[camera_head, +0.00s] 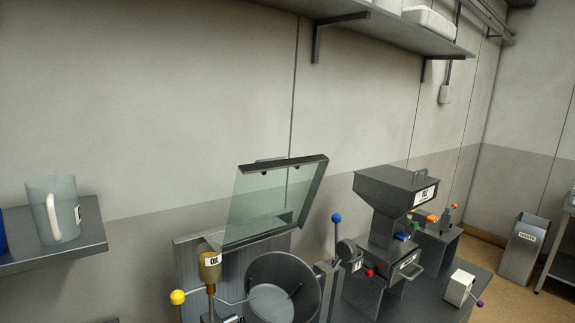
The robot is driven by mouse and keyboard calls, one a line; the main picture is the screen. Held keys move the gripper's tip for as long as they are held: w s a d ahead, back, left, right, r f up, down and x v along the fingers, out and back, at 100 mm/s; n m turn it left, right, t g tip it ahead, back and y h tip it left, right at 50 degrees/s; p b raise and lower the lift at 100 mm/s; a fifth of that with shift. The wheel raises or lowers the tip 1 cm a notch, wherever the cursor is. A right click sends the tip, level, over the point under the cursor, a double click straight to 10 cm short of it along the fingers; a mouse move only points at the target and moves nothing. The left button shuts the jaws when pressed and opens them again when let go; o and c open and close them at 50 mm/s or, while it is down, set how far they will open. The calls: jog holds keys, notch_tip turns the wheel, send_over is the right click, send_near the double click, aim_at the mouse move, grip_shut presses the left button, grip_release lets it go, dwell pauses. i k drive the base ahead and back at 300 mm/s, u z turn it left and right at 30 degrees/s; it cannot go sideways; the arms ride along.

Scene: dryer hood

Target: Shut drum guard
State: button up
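The drum guard (268,201) is a clear pane with a dark frame along its top and right side. It stands raised and tilted, above and behind the open drum (283,285). The drum is a grey round bowl with its mouth uncovered and a thin rod inside. My gripper is not in view, so its distance from the guard cannot be told.
An oil bottle (210,267) and a yellow-knobbed lever (178,297) stand left of the drum. A blue-knobbed lever (336,219) and a grey hopper machine (395,190) stand right. A shelf (85,232) holds a clear jug (53,208). A wall shelf (400,30) hangs above.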

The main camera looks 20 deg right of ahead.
aim_at(261, 167)
jog(key=z, duration=0.1)
jog(key=i, duration=1)
jog(key=u, duration=0.1)
